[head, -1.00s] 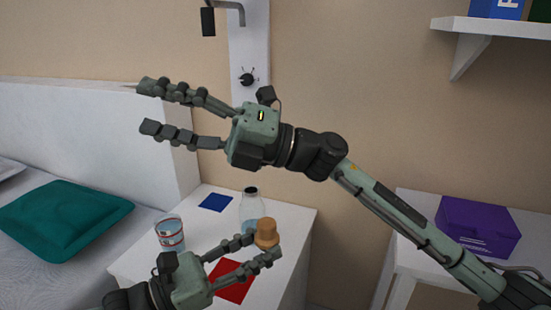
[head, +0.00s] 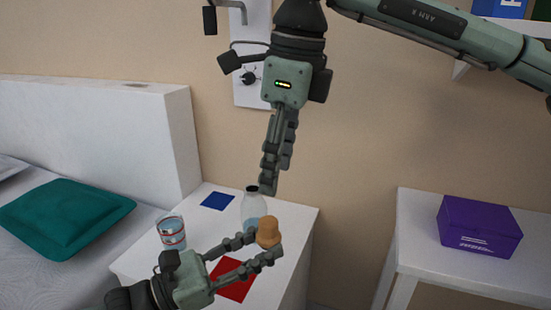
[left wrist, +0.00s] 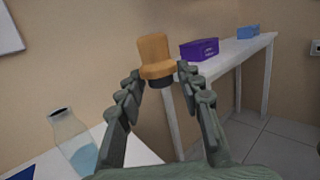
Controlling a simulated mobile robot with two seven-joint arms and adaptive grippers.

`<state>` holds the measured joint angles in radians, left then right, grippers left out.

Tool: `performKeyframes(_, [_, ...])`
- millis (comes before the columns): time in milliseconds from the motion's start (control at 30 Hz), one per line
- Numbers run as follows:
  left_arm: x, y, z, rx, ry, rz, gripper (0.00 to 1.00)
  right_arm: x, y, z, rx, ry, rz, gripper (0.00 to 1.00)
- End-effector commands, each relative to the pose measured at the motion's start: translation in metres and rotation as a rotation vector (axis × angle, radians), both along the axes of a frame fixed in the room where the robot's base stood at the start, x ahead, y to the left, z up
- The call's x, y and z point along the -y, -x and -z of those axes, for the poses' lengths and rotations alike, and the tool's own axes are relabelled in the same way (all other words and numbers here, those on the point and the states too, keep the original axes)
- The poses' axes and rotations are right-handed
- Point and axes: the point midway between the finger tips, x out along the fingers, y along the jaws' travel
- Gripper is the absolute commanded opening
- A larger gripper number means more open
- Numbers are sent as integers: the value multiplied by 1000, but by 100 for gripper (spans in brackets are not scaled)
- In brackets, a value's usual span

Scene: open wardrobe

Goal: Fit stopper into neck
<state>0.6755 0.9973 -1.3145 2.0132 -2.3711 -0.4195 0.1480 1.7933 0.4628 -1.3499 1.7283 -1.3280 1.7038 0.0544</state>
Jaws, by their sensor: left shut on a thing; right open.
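My left gripper (head: 262,247) is shut on the orange-brown cork stopper (head: 268,231), which sits tilted between its fingertips above the nightstand. The stopper also shows in the left wrist view (left wrist: 154,55), with a wide head and a dark lower end. A clear glass bottle (head: 252,208) with a dark-rimmed neck and bluish contents stands upright on the nightstand, just behind the stopper in the head view. It also shows in the left wrist view (left wrist: 73,142), left of the gripper, its mouth free. My right gripper (head: 270,184) is open and empty, seen edge-on, pointing down; its fingertips overlap the bottle's neck in the picture.
A glass with red bands (head: 171,233), a blue square (head: 217,201) and a red square (head: 232,279) are on the white nightstand (head: 301,216). The bed with a teal pillow (head: 65,218) is left. A purple box (head: 478,228) sits on a side table right.

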Motion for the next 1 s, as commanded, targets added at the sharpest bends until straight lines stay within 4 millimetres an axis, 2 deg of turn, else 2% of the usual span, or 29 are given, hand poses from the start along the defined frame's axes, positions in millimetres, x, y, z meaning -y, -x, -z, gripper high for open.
performKeyframes(300, [0, 0, 0, 0, 0, 0, 13, -9, -1, 58, -6, -2, -2, 52])
performKeyframes(500, [0, 0, 0, 0, 0, 0, 13, -14, -3, 90, -5, -3, -2, 52])
performKeyframes(700, [0, 0, 0, 0, 0, 0, 13, -16, -4, 106, -4, -5, -3, 52])
performKeyframes(1000, [0, 0, 0, 0, 0, 0, 13, -17, -4, 109, -3, -5, -3, 52])
